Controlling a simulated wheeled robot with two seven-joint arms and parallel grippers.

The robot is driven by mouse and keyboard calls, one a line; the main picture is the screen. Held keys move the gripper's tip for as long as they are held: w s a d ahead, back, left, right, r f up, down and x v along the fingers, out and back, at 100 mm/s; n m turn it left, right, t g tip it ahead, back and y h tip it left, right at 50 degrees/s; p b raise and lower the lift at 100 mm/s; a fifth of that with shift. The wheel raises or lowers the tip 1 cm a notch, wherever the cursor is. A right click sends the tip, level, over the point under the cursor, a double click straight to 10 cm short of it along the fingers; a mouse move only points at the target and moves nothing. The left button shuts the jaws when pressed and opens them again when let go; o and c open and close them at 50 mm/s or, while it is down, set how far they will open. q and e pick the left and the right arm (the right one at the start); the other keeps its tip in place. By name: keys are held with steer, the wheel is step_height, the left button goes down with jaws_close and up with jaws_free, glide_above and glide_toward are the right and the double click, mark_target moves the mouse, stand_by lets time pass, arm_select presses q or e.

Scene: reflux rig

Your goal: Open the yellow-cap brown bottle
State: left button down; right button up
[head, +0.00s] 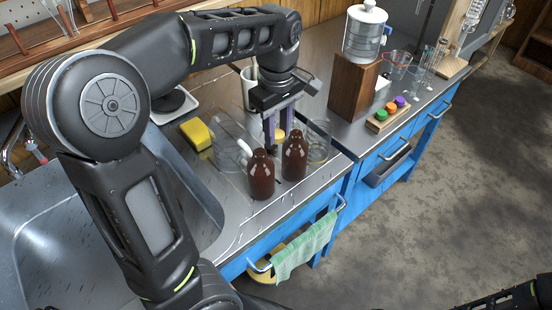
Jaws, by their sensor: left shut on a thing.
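My left gripper (279,137) points down, just behind two brown bottles, and is shut on a yellow cap (280,134). One brown bottle (261,178) stands upright at the front left, the other brown bottle (294,158) just to its right and farther back. No yellow cap shows on either of these two. What lies under the held cap is mostly hidden by the bottles, so I cannot tell whether it sits on a bottle. My right gripper is not in view; only a dark part of my right arm shows at the bottom right corner.
Clear glassware (231,148) stands left of the bottles, another glass vessel (319,150) right of them. A yellow sponge (196,134) lies by the sink (170,180). A wooden block (352,92) and a rack with coloured caps (376,122) stand right. A green towel (305,246) hangs in front.

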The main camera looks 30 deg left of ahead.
mark_target(277, 134)
arm_select(q)
steer(key=shift+f, duration=1.65)
steer(key=shift+f+b, duration=0.65)
steer(key=shift+f, duration=1.95)
steer(key=shift+f, duration=0.15)
steer(key=c, duration=1.1)
jaws_free()
steer(key=shift+o, duration=0.2)
step_height(277, 134, up, 12)
steer(key=shift+r+p, duration=0.2)
steer(key=shift+p, duration=1)
